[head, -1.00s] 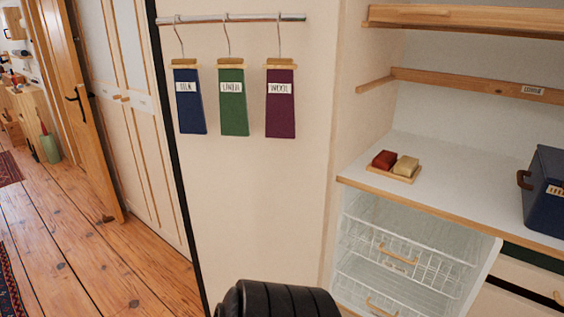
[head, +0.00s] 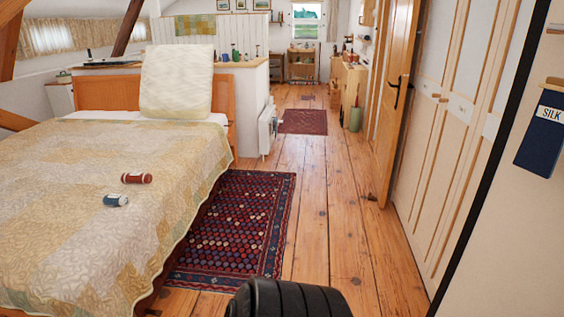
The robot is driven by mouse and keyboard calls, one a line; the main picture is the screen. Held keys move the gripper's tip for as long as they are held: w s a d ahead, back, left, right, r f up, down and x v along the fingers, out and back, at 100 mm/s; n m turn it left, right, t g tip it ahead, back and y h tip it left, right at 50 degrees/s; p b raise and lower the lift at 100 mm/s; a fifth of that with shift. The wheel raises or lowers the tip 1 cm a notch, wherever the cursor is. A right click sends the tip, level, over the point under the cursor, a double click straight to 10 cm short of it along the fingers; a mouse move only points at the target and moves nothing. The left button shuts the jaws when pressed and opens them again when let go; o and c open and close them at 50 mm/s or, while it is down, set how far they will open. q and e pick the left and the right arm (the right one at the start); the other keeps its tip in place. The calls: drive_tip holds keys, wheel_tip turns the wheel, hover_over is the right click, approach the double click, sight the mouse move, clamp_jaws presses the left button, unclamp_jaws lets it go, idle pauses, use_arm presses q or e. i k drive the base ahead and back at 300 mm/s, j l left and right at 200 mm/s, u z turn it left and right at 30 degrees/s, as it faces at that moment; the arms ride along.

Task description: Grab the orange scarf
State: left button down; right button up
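No orange scarf shows in the head view. A navy scarf-like cloth labelled SILK (head: 543,134) hangs at the right edge, partly cut off. Neither of my grippers is in view.
A bed with a quilt (head: 70,240) fills the left; a red roll (head: 137,178) and a blue roll (head: 116,200) lie on it. A patterned rug (head: 235,228) lies beside it.

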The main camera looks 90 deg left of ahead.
sight(133, 177)
drive_tip(key=u, duration=3.8)
drive_tip(key=i+l+z, duration=0.35)
drive_tip(key=i, duration=0.25)
drive_tip(key=i+l+z, duration=0.3)
drive_tip(key=i, duration=0.35)
drive_tip(key=i+z, duration=0.35)
drive_tip(key=i, duration=0.25)
drive_tip(key=i+u, duration=0.2)
drive_tip(key=i, duration=0.25)
drive_tip(key=i+l+u, duration=0.25)
drive_tip(key=i, duration=0.2)
drive_tip(key=i+l+u, duration=0.2)
drive_tip(key=i, duration=0.25)
drive_tip(key=i+l+u, duration=0.25)
drive_tip(key=i, duration=0.2)
